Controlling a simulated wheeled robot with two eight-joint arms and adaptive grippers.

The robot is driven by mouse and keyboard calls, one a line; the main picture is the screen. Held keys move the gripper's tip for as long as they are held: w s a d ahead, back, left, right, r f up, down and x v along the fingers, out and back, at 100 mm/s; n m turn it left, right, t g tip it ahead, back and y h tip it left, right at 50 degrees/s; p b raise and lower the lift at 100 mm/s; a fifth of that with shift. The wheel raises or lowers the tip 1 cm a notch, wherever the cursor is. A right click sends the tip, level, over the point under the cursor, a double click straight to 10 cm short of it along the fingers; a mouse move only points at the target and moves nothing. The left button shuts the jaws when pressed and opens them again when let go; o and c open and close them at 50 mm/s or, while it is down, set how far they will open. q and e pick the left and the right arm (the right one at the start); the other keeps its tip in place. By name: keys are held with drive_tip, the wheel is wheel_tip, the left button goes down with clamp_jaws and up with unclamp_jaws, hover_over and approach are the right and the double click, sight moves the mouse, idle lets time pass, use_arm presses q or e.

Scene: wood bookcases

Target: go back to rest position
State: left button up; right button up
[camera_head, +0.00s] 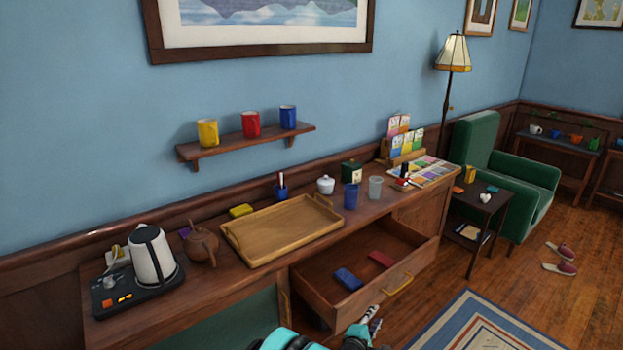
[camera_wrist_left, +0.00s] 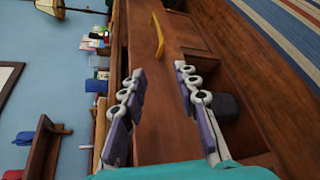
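My left gripper (camera_head: 373,318) shows at the bottom of the head view, in front of the open drawer (camera_head: 317,300) and below its yellow handle. In the left wrist view, my left gripper (camera_wrist_left: 165,85) has its two fingers spread apart with nothing held between them. The yellow drawer handle (camera_head: 397,284) is also in the left wrist view (camera_wrist_left: 158,37), beyond the fingertips and apart from them. A blue item (camera_head: 348,279) and a red item (camera_head: 381,258) lie in the drawer. My right gripper is not in view.
The sideboard top holds a wooden tray (camera_head: 234,239), a kettle (camera_head: 154,256), a brown teapot (camera_head: 202,245) and cups. A wall shelf (camera_head: 245,145) carries three mugs. A small side table (camera_head: 478,204) and green armchair (camera_head: 500,165) stand right. Wooden floor (camera_head: 540,300) is open there.

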use_arm(q)
drive_tip(key=s+a+r+m+g+y, duration=0.1)
drive_tip(key=s+a+r+m+y, duration=0.2)
drive_tip(key=a+r, duration=0.65)
drive_tip(key=s+a+r+m+g+y, duration=0.1)
drive_tip(key=s+a+r+m, duration=0.3)
drive_tip(key=a+r, duration=0.5)
drive_tip(key=s+a+m+g+y, duration=0.2)
drive_tip(key=s+a+m, duration=0.2)
drive_tip(key=s+a, duration=0.5)
drive_tip(key=s+a+m+g+y, duration=0.1)
drive_tip(key=s+a+m, duration=0.4)
drive_tip(key=s+a, duration=0.5)
drive_tip(key=s+f, duration=0.1)
drive_tip(key=s, duration=0.6)
drive_tip(key=shift+m+g+y, duration=0.3)
drive_tip(key=shift+g+y, duration=0.1)
